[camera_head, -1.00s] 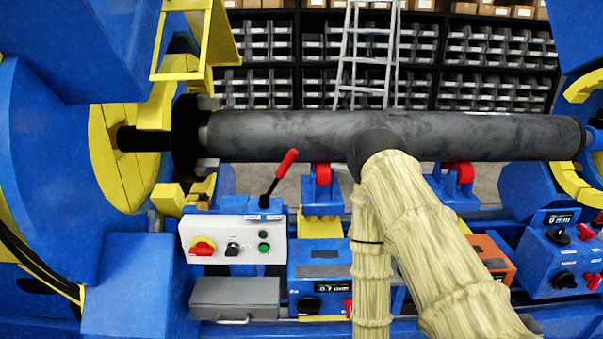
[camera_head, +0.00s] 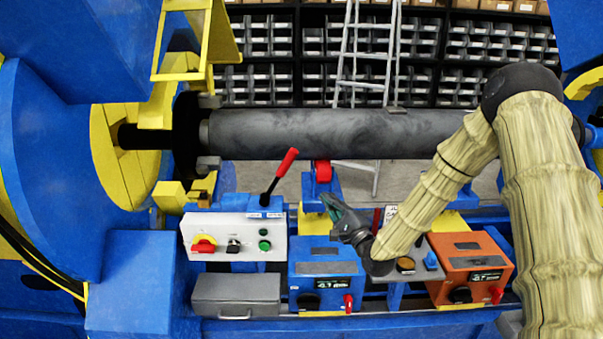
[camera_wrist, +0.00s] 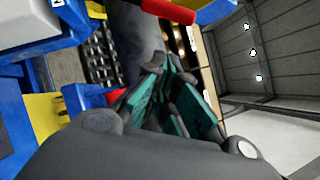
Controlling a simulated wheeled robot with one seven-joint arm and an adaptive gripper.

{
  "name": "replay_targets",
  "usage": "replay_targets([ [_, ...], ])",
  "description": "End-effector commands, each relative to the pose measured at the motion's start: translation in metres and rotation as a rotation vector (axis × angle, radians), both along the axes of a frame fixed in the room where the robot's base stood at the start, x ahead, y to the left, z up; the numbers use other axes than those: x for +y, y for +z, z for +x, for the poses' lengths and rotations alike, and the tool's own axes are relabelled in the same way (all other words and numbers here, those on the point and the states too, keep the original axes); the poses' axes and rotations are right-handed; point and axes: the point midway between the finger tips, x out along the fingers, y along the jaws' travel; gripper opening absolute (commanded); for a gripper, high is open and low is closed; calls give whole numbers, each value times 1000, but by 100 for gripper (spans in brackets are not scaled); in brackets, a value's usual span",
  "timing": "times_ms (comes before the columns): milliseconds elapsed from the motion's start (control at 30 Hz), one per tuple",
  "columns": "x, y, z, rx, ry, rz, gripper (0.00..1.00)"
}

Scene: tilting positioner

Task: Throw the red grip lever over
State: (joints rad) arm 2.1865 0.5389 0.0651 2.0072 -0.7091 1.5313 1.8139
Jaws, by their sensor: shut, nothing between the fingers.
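The lever with the red grip (camera_head: 287,163) stands on a blue mount behind the white control box (camera_head: 235,237). Its black rod leans up and to the right. My gripper (camera_head: 329,202) is to the right of the lever and lower in the head view, apart from it, with its fingers pointing up and left. It is shut and empty. In the wrist view, the red grip (camera_wrist: 170,9) shows at the top edge, beyond the green-padded fingers of my gripper (camera_wrist: 168,72); the rest of the lever is out of that view.
A long grey pipe (camera_head: 300,133) spans behind the lever, above a red roller (camera_head: 323,171). A blue box with a display (camera_head: 325,283) stands below my gripper, and an orange box (camera_head: 468,265) to the right. A grey case (camera_head: 236,294) lies below the control box.

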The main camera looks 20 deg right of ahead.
Motion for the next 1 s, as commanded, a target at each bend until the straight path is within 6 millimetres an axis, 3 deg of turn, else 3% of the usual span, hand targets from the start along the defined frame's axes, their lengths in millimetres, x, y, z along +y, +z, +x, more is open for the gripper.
replay_targets([
  [467, 3, 4, 9, -1, 3, 1, 0],
  [1000, 23, 29, 87, -1, 3, -1, 0],
])
